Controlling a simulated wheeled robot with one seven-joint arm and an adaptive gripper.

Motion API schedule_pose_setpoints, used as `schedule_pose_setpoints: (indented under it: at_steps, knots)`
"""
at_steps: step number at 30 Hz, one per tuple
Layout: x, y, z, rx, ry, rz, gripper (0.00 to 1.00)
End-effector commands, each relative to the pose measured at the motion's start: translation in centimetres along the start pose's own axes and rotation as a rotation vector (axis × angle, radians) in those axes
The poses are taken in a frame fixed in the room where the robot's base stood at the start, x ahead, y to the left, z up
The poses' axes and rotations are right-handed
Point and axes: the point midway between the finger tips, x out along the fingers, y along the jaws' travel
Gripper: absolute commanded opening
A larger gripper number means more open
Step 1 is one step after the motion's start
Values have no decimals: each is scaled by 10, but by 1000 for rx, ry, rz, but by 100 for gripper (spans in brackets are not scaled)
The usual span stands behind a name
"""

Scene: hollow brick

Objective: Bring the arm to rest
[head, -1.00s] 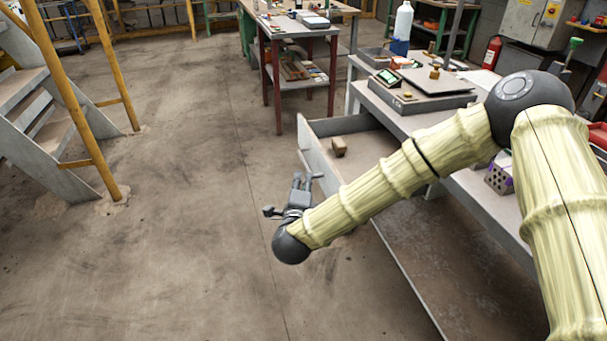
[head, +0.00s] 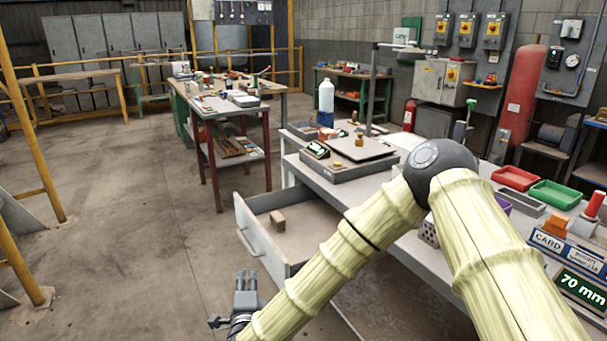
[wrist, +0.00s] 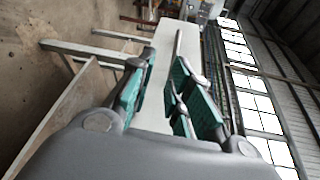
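My gripper (head: 246,274) is low at the lower centre-left of the head view, in front of the open drawer and apart from it. My bamboo-like arm reaches down to it from the right. In the wrist view the green-padded fingers (wrist: 166,85) stand apart, with nothing held between them. A pale strip of background shows through the gap.
The open drawer (head: 262,247) holds a small brown block (head: 277,221). Above it, the workbench (head: 325,191) carries a scale (head: 362,146), a holed block (head: 429,233), and red (head: 515,178) and green (head: 555,194) trays. The floor (head: 120,210) at left is clear.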

Motion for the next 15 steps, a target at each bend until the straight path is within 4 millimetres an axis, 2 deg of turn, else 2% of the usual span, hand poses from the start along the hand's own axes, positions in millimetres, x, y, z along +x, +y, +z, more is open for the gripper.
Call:
schedule_pose_setpoints:
  at_steps: [4, 8, 12, 15]
  knots:
    - [-19, 62, -32, -179, -54, 132, 19]
    - [-46, 123, -70, -362, -121, 274, 19]
    - [-83, 181, -113, -539, -200, 425, 19]
    - [-115, 217, -146, -655, -263, 533, 19]
